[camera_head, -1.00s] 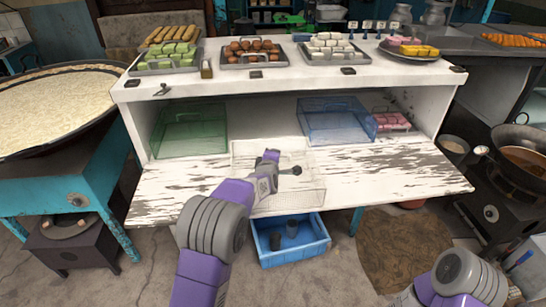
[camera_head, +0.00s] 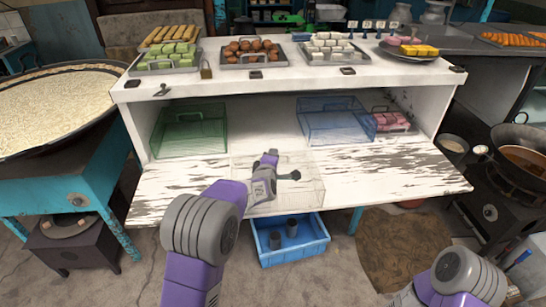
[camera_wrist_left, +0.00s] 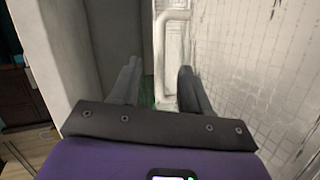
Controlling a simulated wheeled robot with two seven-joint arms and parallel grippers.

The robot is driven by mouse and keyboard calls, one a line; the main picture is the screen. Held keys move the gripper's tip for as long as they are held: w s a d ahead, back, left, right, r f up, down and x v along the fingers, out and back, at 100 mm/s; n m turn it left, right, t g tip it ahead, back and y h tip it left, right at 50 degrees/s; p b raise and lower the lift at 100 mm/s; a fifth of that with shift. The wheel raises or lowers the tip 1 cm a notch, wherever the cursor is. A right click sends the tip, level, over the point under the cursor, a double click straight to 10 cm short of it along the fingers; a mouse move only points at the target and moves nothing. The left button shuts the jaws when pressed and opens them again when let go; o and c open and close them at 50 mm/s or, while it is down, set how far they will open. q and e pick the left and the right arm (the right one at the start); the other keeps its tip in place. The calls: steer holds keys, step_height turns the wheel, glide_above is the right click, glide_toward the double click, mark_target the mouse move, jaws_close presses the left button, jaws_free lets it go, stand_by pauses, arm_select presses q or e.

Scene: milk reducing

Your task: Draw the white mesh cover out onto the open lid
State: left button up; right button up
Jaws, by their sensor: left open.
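The white mesh cover (camera_head: 310,190) shows faintly as a see-through box shape on the open lid (camera_head: 400,186), near the middle of its front edge. My left gripper (camera_head: 292,176) is over the cover; its arm hides part of it. In the left wrist view, the mesh (camera_wrist_left: 255,65) fills the right side, with a pale handle bar (camera_wrist_left: 172,50) by it. The open fingers (camera_wrist_left: 159,75) stand either side of the bar's lower part in that picture; I cannot tell if they touch it. My right gripper is out of view.
A green bin (camera_head: 190,133) and a blue bin (camera_head: 335,125) stand inside the cabinet, with a small rack of pink blocks (camera_head: 392,122) beside the blue one. A blue crate (camera_head: 290,253) sits on the floor below the lid. The lid is bare on both sides.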

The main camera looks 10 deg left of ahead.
arm_select(q)
steer(key=shift+p+v, duration=0.35)
steer(key=shift+v, duration=1.85)
